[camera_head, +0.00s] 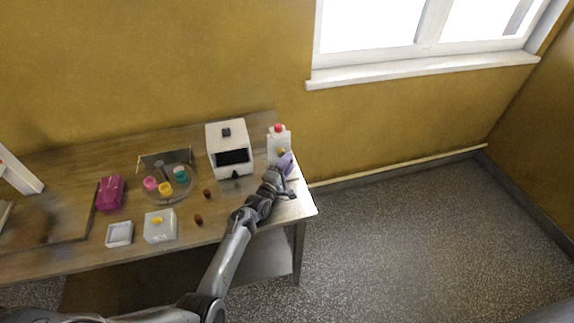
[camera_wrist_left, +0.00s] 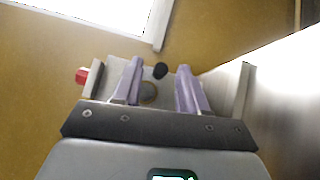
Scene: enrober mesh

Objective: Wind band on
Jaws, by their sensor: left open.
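A white box-like unit (camera_head: 275,153) with a red button (camera_head: 278,128) on top stands near the table's right end. A brownish round knob (camera_head: 281,151) is on its front. My left gripper (camera_head: 286,164), with purple fingers, is right in front of this unit. In the left wrist view the gripper (camera_wrist_left: 161,88) is open. The round knob (camera_wrist_left: 149,91) shows between its fingers, partly hidden by the left one; I cannot tell if they touch it. A black knob (camera_wrist_left: 160,71) and the red button (camera_wrist_left: 81,76) also show there. My right gripper is not seen.
A white machine (camera_head: 226,135) with a dark opening stands left of the unit. Farther left are a round tray (camera_head: 157,197) with coloured cups, a magenta item (camera_head: 110,194), a white box (camera_head: 160,229) and a small white dish (camera_head: 119,234). Two brown pieces (camera_head: 198,220) lie on the wooden table.

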